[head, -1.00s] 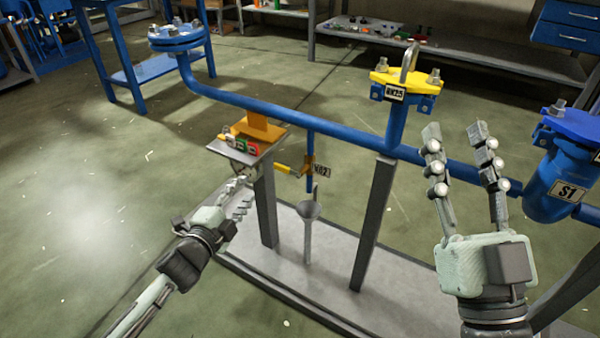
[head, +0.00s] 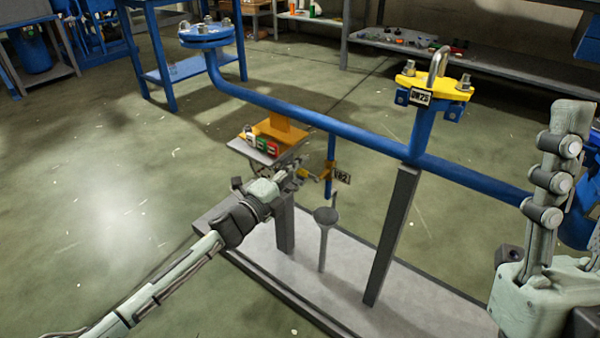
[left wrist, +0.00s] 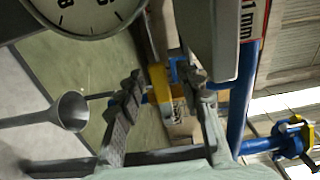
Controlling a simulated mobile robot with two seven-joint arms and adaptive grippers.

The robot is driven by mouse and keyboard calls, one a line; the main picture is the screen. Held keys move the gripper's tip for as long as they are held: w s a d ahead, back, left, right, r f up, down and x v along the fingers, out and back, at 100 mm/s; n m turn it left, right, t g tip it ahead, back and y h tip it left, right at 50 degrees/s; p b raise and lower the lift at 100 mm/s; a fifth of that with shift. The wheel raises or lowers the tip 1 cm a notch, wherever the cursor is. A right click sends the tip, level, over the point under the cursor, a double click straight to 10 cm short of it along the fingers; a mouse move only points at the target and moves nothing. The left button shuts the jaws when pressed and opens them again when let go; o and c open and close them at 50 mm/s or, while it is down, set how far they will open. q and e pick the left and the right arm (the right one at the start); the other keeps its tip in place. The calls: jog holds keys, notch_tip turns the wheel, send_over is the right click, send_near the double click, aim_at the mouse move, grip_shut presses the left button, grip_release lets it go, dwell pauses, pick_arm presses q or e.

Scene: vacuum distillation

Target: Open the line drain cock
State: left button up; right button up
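The line drain cock (head: 327,172) hangs on a thin vertical blue pipe under the long blue line, with a yellow lever and a small tag. My left gripper (head: 294,180) is at the lever's left end, below the small platform. In the left wrist view the fingers of the left gripper (left wrist: 165,98) stand apart, with yellow cock parts (left wrist: 160,82) showing between and beyond them. I cannot tell whether they touch the lever. My right gripper (head: 560,175) is at the right edge, its visible finger raised and its other finger mostly out of frame; it looks open and empty.
A grey funnel (head: 326,216) stands below the cock on the base plate (head: 345,275). A small platform (head: 258,151) with coloured blocks is just above my left gripper. A round gauge (left wrist: 88,12) is close in the left wrist view. Grey posts (head: 390,240) support the line.

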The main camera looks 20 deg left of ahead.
pick_arm(q)
jog(key=shift+w+d, duration=0.1)
jog(key=shift+w, duration=0.1)
jog(key=shift+c, duration=0.3)
grip_shut()
